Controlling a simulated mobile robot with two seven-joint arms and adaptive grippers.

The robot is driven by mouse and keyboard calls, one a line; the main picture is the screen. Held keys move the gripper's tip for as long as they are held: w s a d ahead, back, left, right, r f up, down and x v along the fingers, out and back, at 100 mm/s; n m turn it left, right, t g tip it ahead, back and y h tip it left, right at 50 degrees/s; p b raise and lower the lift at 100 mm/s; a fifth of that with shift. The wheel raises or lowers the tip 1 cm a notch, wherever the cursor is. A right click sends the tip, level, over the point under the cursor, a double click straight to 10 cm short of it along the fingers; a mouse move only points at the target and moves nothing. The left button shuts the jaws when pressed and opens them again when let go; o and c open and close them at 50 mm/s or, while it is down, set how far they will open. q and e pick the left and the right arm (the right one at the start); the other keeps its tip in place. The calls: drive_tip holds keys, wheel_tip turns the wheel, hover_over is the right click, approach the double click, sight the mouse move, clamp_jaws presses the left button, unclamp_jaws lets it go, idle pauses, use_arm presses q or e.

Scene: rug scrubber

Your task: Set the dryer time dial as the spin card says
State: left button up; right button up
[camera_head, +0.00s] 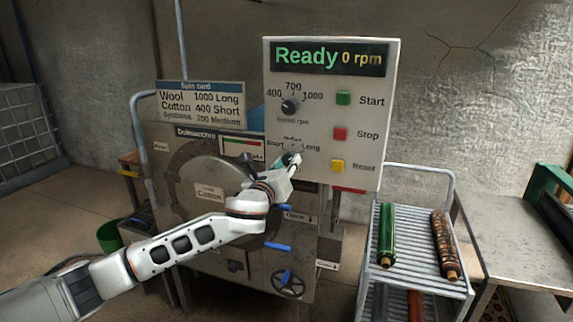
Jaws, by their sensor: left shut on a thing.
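The control panel (383,120) reads "Ready 0 rpm". My left gripper (293,160) is shut at the lower dial on the panel, between the labels "Short" and "Long". The gripper covers this dial, so its pointing cannot be read. The spin card (201,104) stands left of the panel and lists Wool 1000 Long, Cotton 400 Short and a third line 700 Medium. A small label (209,193) on the machine's round door reads "Cotton". My right gripper is not in view.
The upper speed dial (289,106) is marked 400, 700 and 1000. Green Start (343,98), red Stop (340,133) and yellow Reset (337,166) buttons sit close to my gripper's right. A rack (412,245) with rolled rugs stands to the right.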

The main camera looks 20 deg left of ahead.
use_arm(q)
drive_tip(key=n, duration=0.4)
drive_tip(key=shift+d+n, duration=0.1)
drive_tip(key=shift+n, duration=0.2)
drive_tip(key=n, duration=0.5)
drive_tip(key=shift+n, duration=0.3)
drive_tip(key=n, duration=0.5)
drive_tip(key=shift+r+n, duration=0.15)
drive_tip(key=shift+n, duration=2.25)
drive_tip(key=o, duration=1.1)
